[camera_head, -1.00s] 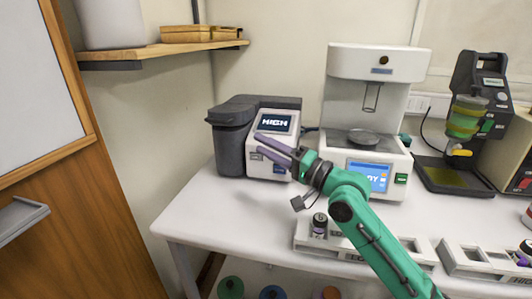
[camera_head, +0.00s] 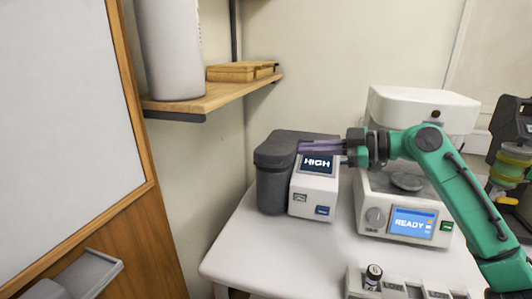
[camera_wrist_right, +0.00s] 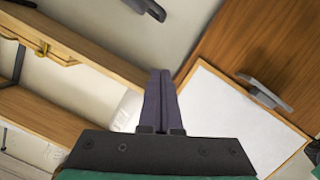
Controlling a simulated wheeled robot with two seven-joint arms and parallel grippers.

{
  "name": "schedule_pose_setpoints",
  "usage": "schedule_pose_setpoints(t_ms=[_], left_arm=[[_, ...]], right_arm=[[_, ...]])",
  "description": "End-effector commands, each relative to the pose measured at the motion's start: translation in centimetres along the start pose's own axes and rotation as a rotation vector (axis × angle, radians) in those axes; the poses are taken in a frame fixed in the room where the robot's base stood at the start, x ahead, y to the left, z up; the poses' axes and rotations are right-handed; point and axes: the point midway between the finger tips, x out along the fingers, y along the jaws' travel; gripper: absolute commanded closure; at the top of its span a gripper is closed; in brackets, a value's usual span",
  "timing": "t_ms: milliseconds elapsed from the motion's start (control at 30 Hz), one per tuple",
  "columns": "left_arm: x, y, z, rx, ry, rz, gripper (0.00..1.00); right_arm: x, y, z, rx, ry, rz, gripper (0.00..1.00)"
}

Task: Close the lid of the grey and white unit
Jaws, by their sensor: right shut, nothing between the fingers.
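The grey and white unit (camera_head: 315,190) stands at the table's back left corner, its screen reading HIGH. Its dark grey lid (camera_head: 278,150) lies over the grey body at the left and looks down flat; I cannot tell whether it is fully seated. My right gripper (camera_head: 303,147) reaches in from the right at the height of the unit's top, its purple fingers in front of or over the top edge near the lid. Contact cannot be told. In the right wrist view the fingers (camera_wrist_right: 160,85) are together and empty. My left gripper is not in view.
A white instrument (camera_head: 420,115) with a READY screen stands right of the unit, partly behind my right arm. A small vial (camera_head: 373,275) stands in a rack at the front. A wooden shelf (camera_head: 225,91) overhangs at upper left.

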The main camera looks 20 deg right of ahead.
Motion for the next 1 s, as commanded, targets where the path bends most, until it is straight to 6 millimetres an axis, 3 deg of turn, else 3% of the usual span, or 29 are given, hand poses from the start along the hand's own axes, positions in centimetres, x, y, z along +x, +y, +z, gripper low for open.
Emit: schedule_pose_setpoints(t_ms=[233,500,700,1000], left_arm=[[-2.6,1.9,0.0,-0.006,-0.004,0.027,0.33],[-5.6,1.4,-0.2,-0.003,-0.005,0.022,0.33],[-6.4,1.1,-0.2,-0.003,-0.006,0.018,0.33],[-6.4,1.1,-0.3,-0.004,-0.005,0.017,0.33]], right_arm=[[4.2,0.2,-0.6,0.003,0.003,-0.002,1.00],[10.1,0.2,-0.4,0.003,0.002,-0.001,1.00],[10.6,0.1,3.2,0.005,0.000,0.002,1.00],[10.8,-0.1,4.0,0.003,0.001,0.001,1.00]])
